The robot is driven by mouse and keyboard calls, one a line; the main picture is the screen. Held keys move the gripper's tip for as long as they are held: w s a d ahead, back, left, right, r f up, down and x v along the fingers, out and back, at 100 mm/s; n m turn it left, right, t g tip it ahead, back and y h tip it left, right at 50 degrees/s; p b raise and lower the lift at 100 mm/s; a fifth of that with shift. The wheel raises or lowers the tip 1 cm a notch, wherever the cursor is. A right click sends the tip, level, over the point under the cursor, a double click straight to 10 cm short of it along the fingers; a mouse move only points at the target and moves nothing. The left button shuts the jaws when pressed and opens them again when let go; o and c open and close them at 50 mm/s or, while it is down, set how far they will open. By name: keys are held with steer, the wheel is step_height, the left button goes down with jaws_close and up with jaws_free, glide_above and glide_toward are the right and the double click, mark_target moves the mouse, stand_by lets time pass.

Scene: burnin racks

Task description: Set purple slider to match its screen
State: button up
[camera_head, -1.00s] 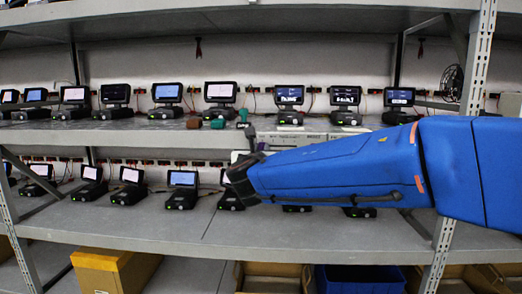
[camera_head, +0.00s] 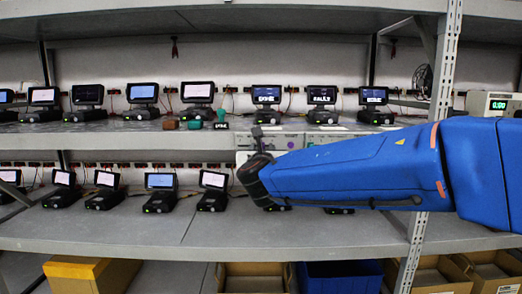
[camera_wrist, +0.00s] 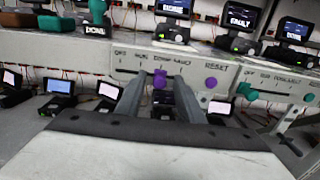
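The purple slider (camera_wrist: 160,79) is a small knob on the grey front panel (camera_wrist: 75,50) under the shelf in the wrist view. It stands right of the middle of a row of printed labels that starts with OFF. A round purple button (camera_wrist: 211,82) marked RESET is to its right. My gripper (camera_wrist: 159,88) is open, one finger on each side of the slider; I cannot tell whether they touch it. The screen above the panel (camera_wrist: 173,7) shows white text, too cut off to read surely. In the head view my gripper (camera_head: 258,140) is at the panel, its fingers hardly visible.
A teal slider (camera_wrist: 246,90) is on the neighbouring panel to the right. The screen above it (camera_wrist: 240,16) seems to read FAULT. Several devices line the lower shelf (camera_head: 110,225) behind and below my arm. A rack post (camera_head: 440,100) stands close to my arm.

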steer(key=s, duration=1.7)
steer(key=shift+s+a, duration=0.2)
steer(key=shift+a, duration=0.1)
steer(key=s+d+f+m+g+h, duration=0.2)
steer(key=d+f+m+g, duration=0.1)
steer(key=d+f+m, duration=0.4)
steer(key=s+d+f+m+g+h, duration=0.1)
steer(key=s+d+f+m+g, duration=0.3)
steer(key=d, duration=0.6)
steer(key=s+d+f+m+g+h, duration=0.1)
steer(key=d+f+m+g+h, duration=0.1)
steer(key=d+f+m, duration=0.5)
steer(key=s+d+f+m+g+y, duration=0.1)
steer(key=s+f+m+g+y, duration=0.1)
steer(key=s+f+m, duration=0.3)
steer(key=s+d+f+m+g+y, duration=0.1)
steer(key=s+f+m, duration=0.4)
steer(key=s+m, duration=0.5)
steer(key=m+g+y, duration=0.1)
steer(key=m+y, duration=0.1)
steer(key=shift+f+m+y, duration=0.3)
steer(key=shift+f, duration=0.05)
